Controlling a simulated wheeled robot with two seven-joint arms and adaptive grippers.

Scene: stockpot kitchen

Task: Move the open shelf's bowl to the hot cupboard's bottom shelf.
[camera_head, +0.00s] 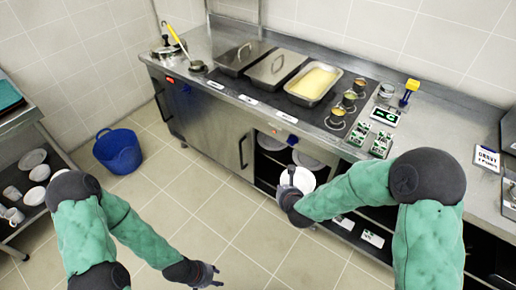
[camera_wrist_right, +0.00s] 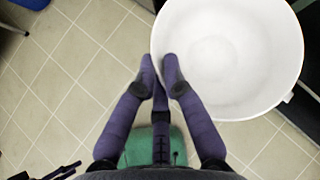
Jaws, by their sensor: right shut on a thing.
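A white bowl (camera_head: 301,179) is in the grip of my right gripper (camera_head: 290,190), in front of the steel counter. In the right wrist view the bowl (camera_wrist_right: 232,50) is large and empty, and the right fingertips (camera_wrist_right: 160,68) are shut on its near left rim. The hot cupboard (camera_head: 226,138) is the steel unit under the counter. My left gripper (camera_head: 212,275) is open and empty above the floor.
A blue bucket (camera_head: 119,151) stands on the floor at the left. A side rack (camera_head: 45,140) holds white dishes and cups. The counter top carries steel pans (camera_head: 277,68) and small pots. The tiled floor before the cupboard is clear.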

